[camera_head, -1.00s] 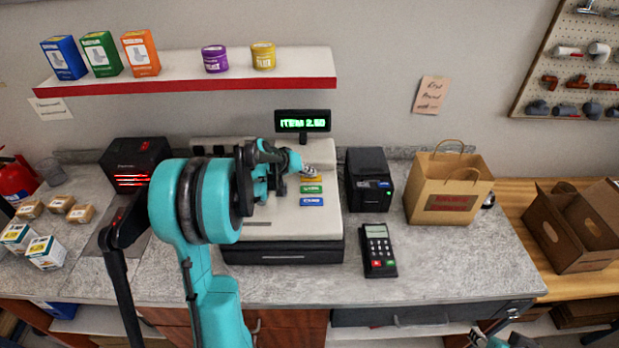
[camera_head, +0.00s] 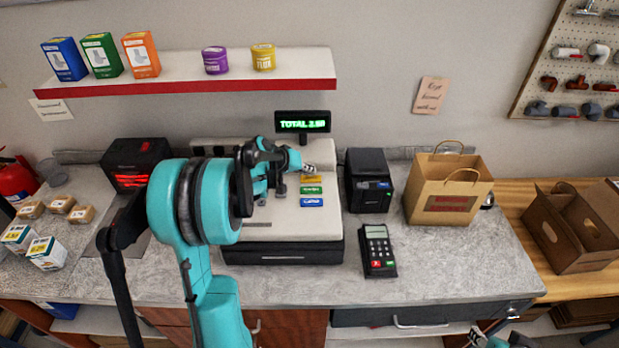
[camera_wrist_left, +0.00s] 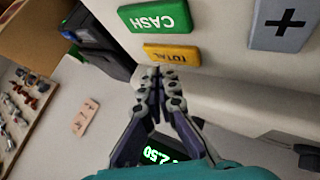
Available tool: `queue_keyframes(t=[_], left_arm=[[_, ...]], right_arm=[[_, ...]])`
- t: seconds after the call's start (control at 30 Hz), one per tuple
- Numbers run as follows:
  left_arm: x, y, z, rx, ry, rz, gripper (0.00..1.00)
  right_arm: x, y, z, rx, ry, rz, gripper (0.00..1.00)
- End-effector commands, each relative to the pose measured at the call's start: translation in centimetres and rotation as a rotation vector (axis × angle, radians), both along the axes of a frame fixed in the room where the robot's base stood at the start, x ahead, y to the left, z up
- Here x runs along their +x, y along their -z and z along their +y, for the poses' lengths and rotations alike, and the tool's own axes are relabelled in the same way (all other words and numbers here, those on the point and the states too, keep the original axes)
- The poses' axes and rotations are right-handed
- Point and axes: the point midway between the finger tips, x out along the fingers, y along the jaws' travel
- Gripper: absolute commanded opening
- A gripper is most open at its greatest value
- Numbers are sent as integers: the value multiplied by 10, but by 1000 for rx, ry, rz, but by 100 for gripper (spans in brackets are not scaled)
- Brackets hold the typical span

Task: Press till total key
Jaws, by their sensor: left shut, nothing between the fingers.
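The till (camera_head: 290,230) stands on the counter, with a green-lit display (camera_head: 303,124) on top reading TOTAL 2.50. Its yellow TOTAL key (camera_head: 314,179) is partly hidden by my left gripper (camera_head: 309,169) in the head view. In the left wrist view the TOTAL key (camera_wrist_left: 172,54) lies just beyond the fingertips of my left gripper (camera_wrist_left: 160,80). The fingers are together and empty; I cannot tell whether they touch the key. The green CASH key (camera_wrist_left: 155,22) is beside it. My right gripper (camera_head: 492,338) shows only partly at the bottom edge.
A blue key (camera_head: 312,202) sits below the green one. A card terminal (camera_head: 378,250), a black printer (camera_head: 368,182) and a paper bag (camera_head: 440,190) stand right of the till. A shelf (camera_head: 200,84) hangs above. The counter front is clear.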

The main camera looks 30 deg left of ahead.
Motion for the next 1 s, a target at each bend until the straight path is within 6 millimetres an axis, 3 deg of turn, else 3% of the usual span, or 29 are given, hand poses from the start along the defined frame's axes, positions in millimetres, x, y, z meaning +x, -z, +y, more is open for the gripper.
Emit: queue_keyframes(t=[0.6, 1.0], left_arm=[[0, -59, 0, 0, 0, 0, 0], [0, -59, 0, 0, 0, 0, 0]], right_arm=[[0, -39, 0, 0, 0, 0, 40], [0, -38, 0, 0, 0, 0, 40]])
